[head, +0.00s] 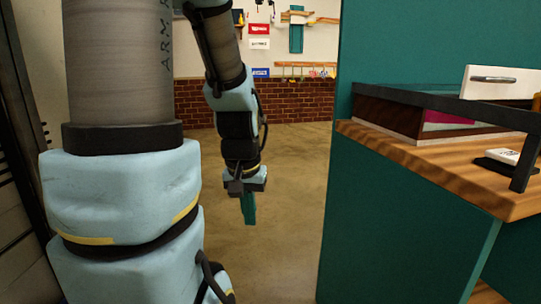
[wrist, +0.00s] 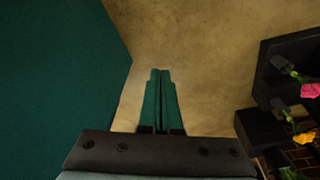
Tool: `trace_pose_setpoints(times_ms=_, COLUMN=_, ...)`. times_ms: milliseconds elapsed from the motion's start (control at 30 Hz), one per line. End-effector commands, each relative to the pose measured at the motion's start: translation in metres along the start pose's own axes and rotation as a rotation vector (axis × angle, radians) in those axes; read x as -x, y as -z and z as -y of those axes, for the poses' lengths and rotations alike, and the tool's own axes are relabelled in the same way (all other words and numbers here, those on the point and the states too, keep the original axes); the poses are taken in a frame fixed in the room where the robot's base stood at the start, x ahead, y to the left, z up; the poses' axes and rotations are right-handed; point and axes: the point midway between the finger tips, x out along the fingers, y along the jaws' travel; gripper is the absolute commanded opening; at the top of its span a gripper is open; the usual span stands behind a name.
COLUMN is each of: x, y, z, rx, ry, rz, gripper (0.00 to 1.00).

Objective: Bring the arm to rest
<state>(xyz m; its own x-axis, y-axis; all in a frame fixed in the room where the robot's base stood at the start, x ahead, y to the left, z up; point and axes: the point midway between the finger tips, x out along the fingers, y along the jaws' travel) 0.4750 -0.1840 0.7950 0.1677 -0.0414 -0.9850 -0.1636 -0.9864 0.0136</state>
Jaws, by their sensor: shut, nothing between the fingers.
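My gripper (head: 249,208) hangs down over the open floor at the middle of the head view, left of the teal counter. In the wrist view its two teal fingers (wrist: 160,75) lie together, shut, with nothing between them. Below the fingertips only bare floor shows. My arm is bent, with the gripper pointing downward.
A teal counter (head: 380,215) with a wooden top (head: 448,172) stands on the right; a white card on a dark pad (head: 508,157) lies there. Black holders with pink (wrist: 311,90) and yellow (wrist: 304,138) flowers are at the wrist view's right. The brick wall (head: 300,100) is far back.

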Motion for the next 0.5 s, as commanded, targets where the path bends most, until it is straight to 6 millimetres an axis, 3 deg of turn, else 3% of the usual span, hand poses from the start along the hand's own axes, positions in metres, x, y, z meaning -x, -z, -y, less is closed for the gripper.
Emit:
trace_pose_setpoints(times_ms=100, x=-0.018, y=-0.026, z=0.020, rx=0.072, ry=0.023, rz=0.040, gripper=0.00)
trace_pose_setpoints(times_ms=167, x=0.001, y=-0.020, z=0.018, rx=0.067, ry=0.021, rz=0.035, gripper=0.00)
trace_pose_setpoints(times_ms=500, x=0.052, y=-0.010, z=0.017, rx=0.063, ry=0.020, rz=0.034, gripper=0.00)
